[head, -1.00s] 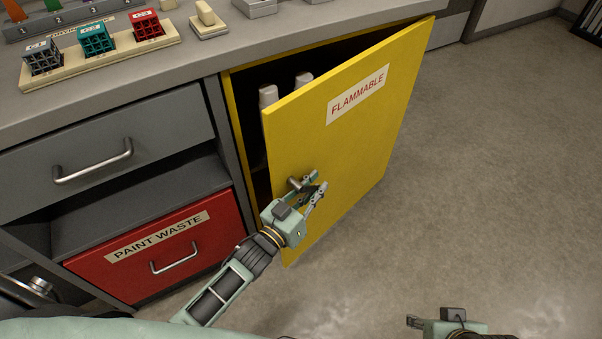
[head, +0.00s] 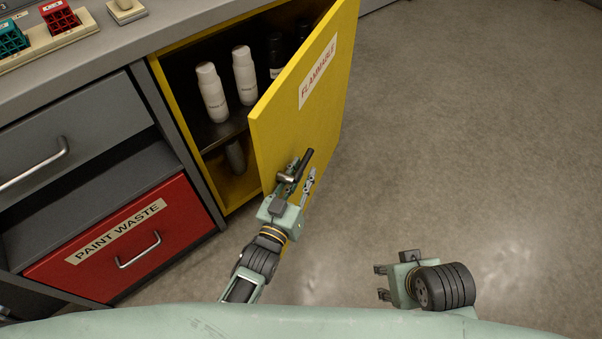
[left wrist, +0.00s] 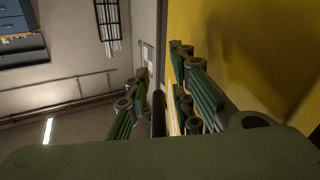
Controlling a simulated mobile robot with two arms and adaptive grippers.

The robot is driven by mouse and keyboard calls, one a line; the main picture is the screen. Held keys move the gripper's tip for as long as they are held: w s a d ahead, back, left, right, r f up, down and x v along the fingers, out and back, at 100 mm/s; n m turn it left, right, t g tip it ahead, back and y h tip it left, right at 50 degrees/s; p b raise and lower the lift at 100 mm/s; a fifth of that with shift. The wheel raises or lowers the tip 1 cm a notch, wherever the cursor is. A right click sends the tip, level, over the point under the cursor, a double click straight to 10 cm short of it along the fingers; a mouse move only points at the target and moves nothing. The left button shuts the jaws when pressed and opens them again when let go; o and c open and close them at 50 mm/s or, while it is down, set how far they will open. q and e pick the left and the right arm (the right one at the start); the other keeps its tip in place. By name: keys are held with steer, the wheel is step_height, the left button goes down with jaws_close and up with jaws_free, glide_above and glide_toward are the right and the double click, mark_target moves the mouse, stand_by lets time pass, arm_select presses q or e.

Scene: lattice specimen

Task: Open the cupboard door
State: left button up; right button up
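The yellow cupboard door (head: 277,123), labelled FLAMMABLE, stands partly open in the head view, its free edge swung out from the cabinet. Its handle (head: 306,160) is a dark bar on a metal mount, low on the outer face. My left gripper (head: 297,182) is at the handle with its fingers apart. In the left wrist view, the dark handle bar (left wrist: 158,105) lies between the spread fingers, and the yellow door (left wrist: 225,45) fills the right side. Contact with the bar cannot be told. My right gripper (head: 381,282) is open and empty over the floor.
White bottles (head: 212,92) and dark bottles stand inside the cupboard. Left of it are a red PAINT WASTE drawer (head: 190,222) and a grey drawer (head: 90,120) under the counter. The floor (head: 450,130) right of the door is clear.

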arm_select(q)
steer(key=v, duration=1.2)
steer(key=shift+a, duration=0.1)
